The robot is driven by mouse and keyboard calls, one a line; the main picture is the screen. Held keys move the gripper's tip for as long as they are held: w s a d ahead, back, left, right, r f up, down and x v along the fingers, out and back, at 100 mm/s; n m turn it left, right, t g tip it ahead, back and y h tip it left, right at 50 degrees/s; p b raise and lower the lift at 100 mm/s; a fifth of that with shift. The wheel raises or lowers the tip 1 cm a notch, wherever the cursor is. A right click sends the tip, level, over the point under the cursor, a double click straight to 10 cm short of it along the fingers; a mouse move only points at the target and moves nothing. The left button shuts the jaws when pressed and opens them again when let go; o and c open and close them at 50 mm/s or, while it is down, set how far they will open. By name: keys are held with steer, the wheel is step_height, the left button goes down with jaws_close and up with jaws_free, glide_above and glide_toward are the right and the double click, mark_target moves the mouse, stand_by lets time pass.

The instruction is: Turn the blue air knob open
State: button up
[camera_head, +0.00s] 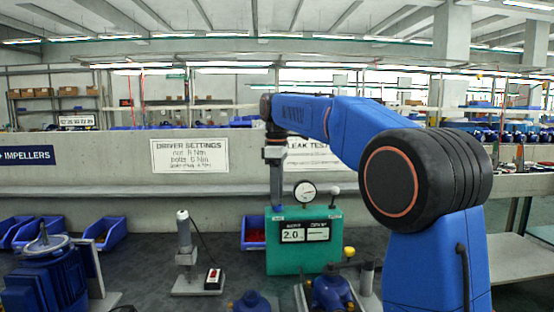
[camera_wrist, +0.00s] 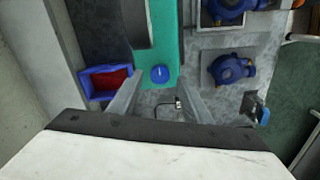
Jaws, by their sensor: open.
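The blue air knob (camera_wrist: 160,74) is a small round knob with a pale mark on its top, set on a green test box (camera_wrist: 166,42). My gripper (camera_wrist: 160,86) is open above the box, with one finger to each side of the knob in the wrist view. The fingers look apart from the knob and nothing is between them. In the head view my gripper (camera_head: 277,192) points down over the box's left end.
A blue bin (camera_wrist: 106,80) with red contents is left of the box. Blue pumps (camera_wrist: 230,69) lie to the right. A lever with a pale ball (camera_head: 335,191) rises at the box's right.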

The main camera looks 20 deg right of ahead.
step_height(320, 180, up, 15)
steer(key=shift+f, duration=0.15)
steer(key=shift+s, duration=0.1)
stand_by(0.5)
